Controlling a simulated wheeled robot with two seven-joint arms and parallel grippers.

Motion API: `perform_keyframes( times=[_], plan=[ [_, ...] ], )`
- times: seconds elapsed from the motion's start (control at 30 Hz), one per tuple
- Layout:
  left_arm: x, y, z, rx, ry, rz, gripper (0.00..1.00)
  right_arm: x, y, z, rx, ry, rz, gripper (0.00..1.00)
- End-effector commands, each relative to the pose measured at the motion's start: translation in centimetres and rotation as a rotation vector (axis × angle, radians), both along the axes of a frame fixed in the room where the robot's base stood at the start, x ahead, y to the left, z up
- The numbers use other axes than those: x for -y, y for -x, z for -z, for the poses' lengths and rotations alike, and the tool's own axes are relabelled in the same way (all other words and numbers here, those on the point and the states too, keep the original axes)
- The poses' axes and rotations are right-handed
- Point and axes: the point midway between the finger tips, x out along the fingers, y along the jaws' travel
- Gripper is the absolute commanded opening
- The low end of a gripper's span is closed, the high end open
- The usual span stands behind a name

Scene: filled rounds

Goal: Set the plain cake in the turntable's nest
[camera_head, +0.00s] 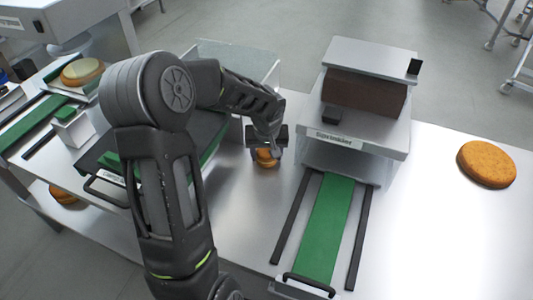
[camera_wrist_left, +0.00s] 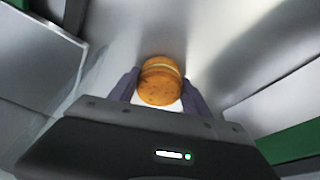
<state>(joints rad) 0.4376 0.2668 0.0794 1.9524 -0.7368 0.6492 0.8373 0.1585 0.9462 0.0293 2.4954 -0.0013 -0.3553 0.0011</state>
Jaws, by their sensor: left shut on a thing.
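My left gripper (camera_head: 267,148) is shut on a small golden-brown round (camera_head: 266,158), just above or at the metal table between the two machines; I cannot tell whether it touches the table. In the left wrist view the round (camera_wrist_left: 160,90) sits between the fingers and shows a pale band across it. A larger plain brown cake (camera_head: 487,165) lies flat at the far right of the table, apart from the gripper. A pale-topped cake (camera_head: 82,70) rests on equipment at the upper left. I cannot make out the turntable's nest for sure. My right gripper is not in view.
A metal machine (camera_head: 368,55) with a dark brown block and a green belt (camera_head: 326,228) stands right of the gripper. A clear-walled box (camera_head: 235,58) stands behind my arm. Another green belt (camera_head: 33,122) lies at the left. Table around the plain cake is clear.

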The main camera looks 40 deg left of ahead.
Motion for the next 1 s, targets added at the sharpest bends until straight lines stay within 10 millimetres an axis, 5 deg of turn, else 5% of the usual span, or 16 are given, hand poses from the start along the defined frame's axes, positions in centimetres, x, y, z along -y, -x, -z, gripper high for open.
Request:
perform_keyframes(
  times=[0.27,0.67,1.0],
  plan=[
    [0.0,0.0,0.0,0.0,0.0,0.0,0.77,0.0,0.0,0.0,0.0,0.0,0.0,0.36],
    [0.0,0.0,-0.5,0.001,-0.001,0.0,0.78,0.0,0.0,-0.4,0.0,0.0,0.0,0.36],
    [1.0,1.1,-6.1,0.006,-0.002,0.001,0.78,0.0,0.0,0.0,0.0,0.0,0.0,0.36]
  ],
)
